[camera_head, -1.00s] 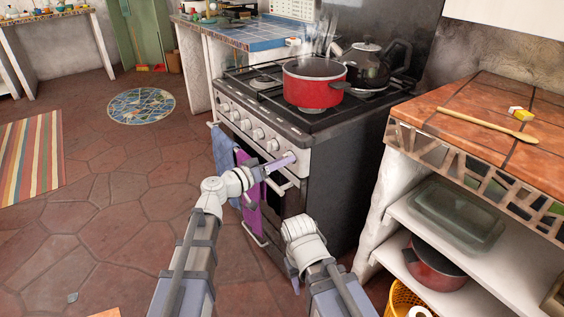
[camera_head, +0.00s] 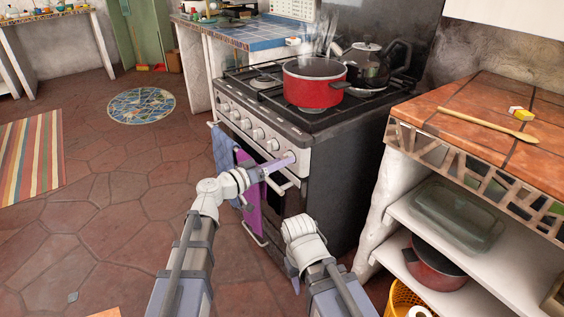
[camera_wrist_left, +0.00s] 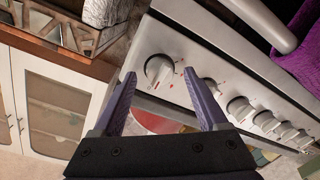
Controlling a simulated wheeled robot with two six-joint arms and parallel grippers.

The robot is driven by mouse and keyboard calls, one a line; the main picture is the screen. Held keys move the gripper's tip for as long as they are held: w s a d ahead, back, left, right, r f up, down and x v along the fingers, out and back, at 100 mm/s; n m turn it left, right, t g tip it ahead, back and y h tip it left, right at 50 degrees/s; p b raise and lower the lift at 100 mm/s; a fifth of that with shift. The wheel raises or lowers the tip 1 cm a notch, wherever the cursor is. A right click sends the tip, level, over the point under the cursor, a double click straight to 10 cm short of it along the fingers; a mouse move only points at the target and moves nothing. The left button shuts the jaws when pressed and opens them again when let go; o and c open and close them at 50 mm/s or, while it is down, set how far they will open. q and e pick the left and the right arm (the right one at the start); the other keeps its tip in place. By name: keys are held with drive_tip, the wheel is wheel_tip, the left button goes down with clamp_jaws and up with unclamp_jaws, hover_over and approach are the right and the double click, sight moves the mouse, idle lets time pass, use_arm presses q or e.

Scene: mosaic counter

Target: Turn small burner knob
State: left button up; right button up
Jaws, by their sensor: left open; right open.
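The stove's front panel carries a row of round silver knobs. In the head view, one knob (camera_head: 258,134) shows near the panel's middle and another (camera_head: 272,145) close to my left gripper. My left gripper (camera_head: 289,158) is open at the right end of the panel, hiding the end knob there. In the left wrist view, the end knob (camera_wrist_left: 159,71) appears between the open fingertips of the left gripper (camera_wrist_left: 160,75); contact cannot be told. The adjacent knob (camera_wrist_left: 212,88) is partly behind a finger. My right gripper (camera_head: 293,272) is open, low before the stove, mostly hidden by its wrist.
A steaming red pot (camera_head: 312,84) and a black kettle (camera_head: 364,68) stand on the stove top. A blue towel (camera_head: 223,150) and a purple towel (camera_head: 249,197) hang at the stove front. A tiled counter (camera_head: 470,104) with a wooden spoon (camera_head: 487,126) is at right.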

use_arm(q)
drive_tip(key=v, duration=0.6)
drive_tip(key=shift+s+a, duration=0.2)
drive_tip(key=shift+a, duration=0.05)
drive_tip(key=s+f+g+y, duration=0.6)
drive_tip(key=s+f+g, duration=0.15)
drive_tip(key=f, duration=0.65)
drive_tip(key=s+a+f+n+g+y, duration=0.3)
drive_tip(key=s+a+f+y, duration=0.45)
drive_tip(key=a, duration=0.25)
drive_tip(key=s+d+m+y, duration=0.1)
drive_tip(key=s+d+m, duration=0.2)
drive_tip(key=s+d, duration=0.45)
wheel_tip(320, 180, up, 36)
drive_tip(key=d+p, duration=0.2)
drive_tip(key=p, duration=3.3)
drive_tip(key=shift+w+d+f+g, duration=0.2)
drive_tip(key=shift+w+d+g, duration=0.05)
drive_tip(key=shift+w+g, duration=0.15)
